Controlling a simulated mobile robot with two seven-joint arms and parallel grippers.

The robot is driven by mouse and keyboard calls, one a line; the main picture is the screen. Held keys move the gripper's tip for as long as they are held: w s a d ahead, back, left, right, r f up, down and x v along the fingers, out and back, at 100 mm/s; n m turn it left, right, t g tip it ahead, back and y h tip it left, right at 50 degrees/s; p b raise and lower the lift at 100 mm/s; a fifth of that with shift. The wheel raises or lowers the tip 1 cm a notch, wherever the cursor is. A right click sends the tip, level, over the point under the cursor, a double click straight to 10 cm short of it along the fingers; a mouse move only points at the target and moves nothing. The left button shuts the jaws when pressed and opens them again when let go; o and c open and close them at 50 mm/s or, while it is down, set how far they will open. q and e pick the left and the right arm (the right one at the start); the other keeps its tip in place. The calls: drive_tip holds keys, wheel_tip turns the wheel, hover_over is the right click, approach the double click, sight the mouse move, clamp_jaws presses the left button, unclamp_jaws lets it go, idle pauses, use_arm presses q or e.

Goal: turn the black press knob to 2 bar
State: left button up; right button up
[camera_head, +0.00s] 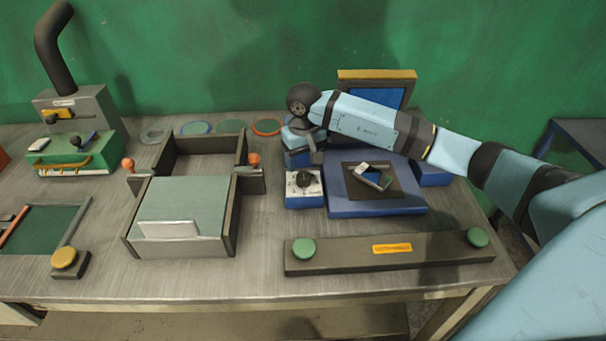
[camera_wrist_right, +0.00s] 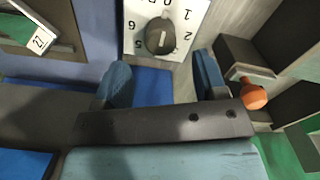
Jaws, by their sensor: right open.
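The black press knob (camera_head: 304,178) sits on a white numbered dial plate on top of a small blue box (camera_head: 305,201). In the right wrist view the knob (camera_wrist_right: 160,36) is just beyond my fingertips, and the digits 1, 2, 5 and 6 show on the dial plate (camera_wrist_right: 137,28). A pale mark shows on the knob; I cannot tell exactly which number it points to. My right gripper (camera_wrist_right: 162,78) is open and empty, with its blue fingers apart and short of the knob. In the head view my right gripper (camera_head: 316,152) is above and behind the dial. My left gripper is not in view.
The blue press base (camera_head: 375,205) with a small tagged item (camera_head: 372,177) is right of the dial. A box with orange ball handles (camera_head: 254,160) stands close on the left. A dark bar with green buttons (camera_head: 390,257) lies in front.

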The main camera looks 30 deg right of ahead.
sight(304, 174)
wheel_tip(304, 174, down, 6)
drive_tip(key=shift+r, duration=0.1)
drive_tip(key=c, duration=0.9)
